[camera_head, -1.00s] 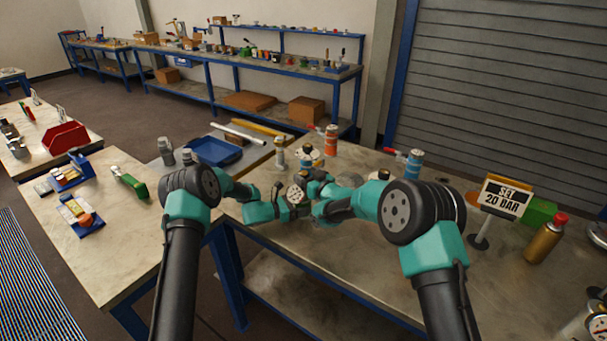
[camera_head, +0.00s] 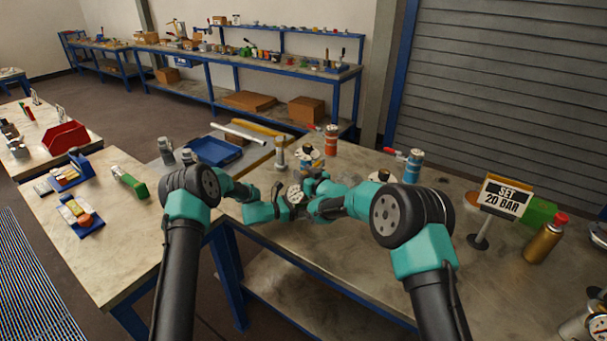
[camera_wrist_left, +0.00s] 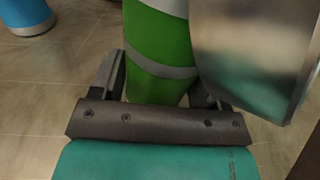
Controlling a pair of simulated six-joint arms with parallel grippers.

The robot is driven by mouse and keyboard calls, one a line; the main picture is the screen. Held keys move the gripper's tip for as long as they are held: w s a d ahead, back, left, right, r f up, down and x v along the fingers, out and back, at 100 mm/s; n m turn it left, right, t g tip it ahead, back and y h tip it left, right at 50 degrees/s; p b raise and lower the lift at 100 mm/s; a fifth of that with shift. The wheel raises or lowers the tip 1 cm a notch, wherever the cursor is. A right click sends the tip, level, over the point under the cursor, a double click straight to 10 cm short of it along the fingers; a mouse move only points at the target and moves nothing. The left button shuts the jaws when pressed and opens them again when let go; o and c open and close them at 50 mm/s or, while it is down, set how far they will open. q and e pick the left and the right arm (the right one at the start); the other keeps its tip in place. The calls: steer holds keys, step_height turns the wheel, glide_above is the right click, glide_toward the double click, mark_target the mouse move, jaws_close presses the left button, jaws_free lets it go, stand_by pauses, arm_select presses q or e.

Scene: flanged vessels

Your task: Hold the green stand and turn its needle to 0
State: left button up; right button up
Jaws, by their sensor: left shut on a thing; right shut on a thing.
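The green stand (camera_wrist_left: 160,45) has a grey band and stands between the fingers of my left gripper (camera_wrist_left: 158,82), which is shut on it. A silvery metal body (camera_wrist_left: 255,45) fills the right of the left wrist view. In the head view my left gripper (camera_head: 282,207) is beside a round white dial (camera_head: 295,194) with dark marks; the stand's body is mostly hidden there. My right gripper (camera_head: 314,186) is at the dial's right side and shut on a small part, seemingly the needle. That contact and the needle's reading are too small to make out.
Behind the grippers stand a pale post (camera_head: 280,152), an orange-and-blue vessel (camera_head: 309,158) and a red-topped cylinder (camera_head: 331,140). A blue vessel (camera_head: 412,166) is farther right. A "SET 20 BAR" sign (camera_head: 503,197) stands near a gold bottle (camera_head: 545,238).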

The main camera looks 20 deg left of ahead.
steer(key=shift+c, duration=0.6)
steer(key=shift+r+m+t+h, duration=0.1)
steer(key=shift+m+t+h, duration=0.5)
steer(key=shift+t, duration=0.1)
steer(key=shift+m+t+h, duration=1.3)
steer(key=shift+m+h, duration=0.15)
steer(key=shift+h, duration=0.4)
steer(key=shift+m+t+h, duration=1.3)
steer(key=shift+m+h, duration=0.15)
steer(key=shift+h, duration=0.7)
steer(key=o, duration=0.9)
